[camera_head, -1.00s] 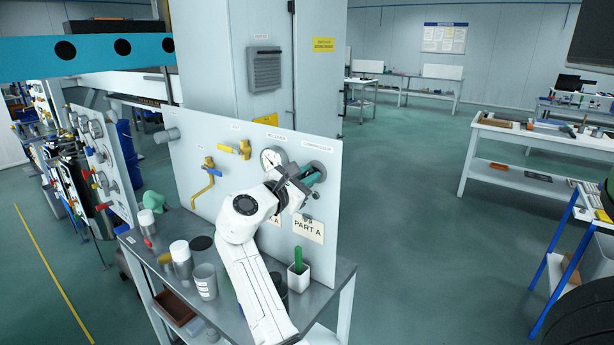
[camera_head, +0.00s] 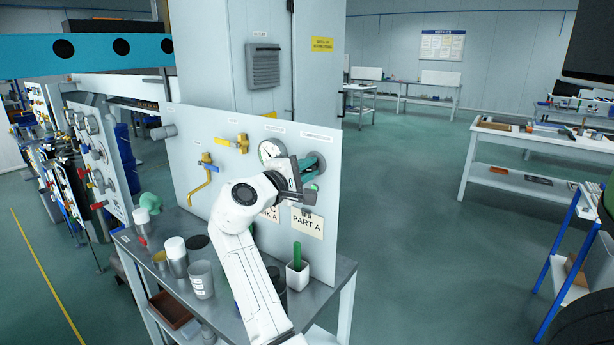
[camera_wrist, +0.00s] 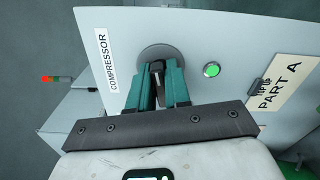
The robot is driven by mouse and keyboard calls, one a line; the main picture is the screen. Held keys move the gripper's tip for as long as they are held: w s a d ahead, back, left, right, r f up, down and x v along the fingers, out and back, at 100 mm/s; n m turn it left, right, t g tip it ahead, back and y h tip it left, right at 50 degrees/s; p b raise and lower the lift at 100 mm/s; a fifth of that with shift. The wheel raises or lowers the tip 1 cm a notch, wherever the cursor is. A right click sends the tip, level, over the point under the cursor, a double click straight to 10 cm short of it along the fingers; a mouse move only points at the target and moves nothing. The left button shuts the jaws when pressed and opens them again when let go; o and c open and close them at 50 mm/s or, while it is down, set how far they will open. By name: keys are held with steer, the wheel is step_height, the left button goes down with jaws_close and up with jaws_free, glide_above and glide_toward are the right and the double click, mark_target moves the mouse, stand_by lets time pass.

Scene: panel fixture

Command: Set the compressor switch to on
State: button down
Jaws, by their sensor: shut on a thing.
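The compressor switch is on the upright white panel (camera_head: 330,215). Its grey round base (camera_wrist: 146,53) shows in the wrist view beside the COMPRESSOR label (camera_wrist: 105,59), and its dark handle (camera_wrist: 157,68) stands between my fingers. My gripper (camera_wrist: 160,82) has teal fingers, shut on that handle from both sides. In the head view my gripper (camera_head: 309,170) is at the panel's upper right and hides most of the switch. A green button or lamp (camera_wrist: 211,70), bright green, sits on the panel beside the switch. The handle's exact pointing is hard to read.
A pressure gauge (camera_head: 270,150) and yellow valves (camera_head: 232,143) are on the panel left of my gripper. A PART A card (camera_head: 307,223) is below. Cups (camera_head: 202,279) and a white pot (camera_head: 297,275) stand on the bench. Open floor lies to the right.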

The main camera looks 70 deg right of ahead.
steer(key=shift+f+m+b, duration=0.15)
steer(key=shift+m+b, duration=0.55)
steer(key=shift+m, duration=0.5)
steer(key=shift+s, duration=0.1)
steer(key=c, duration=1.2)
jaws_free()
steer(key=shift+o, duration=0.2)
steer(key=shift+a, duration=0.15)
steer(key=b+v, duration=0.1)
steer(key=v, duration=0.9)
steer(key=shift+w+a, duration=0.25)
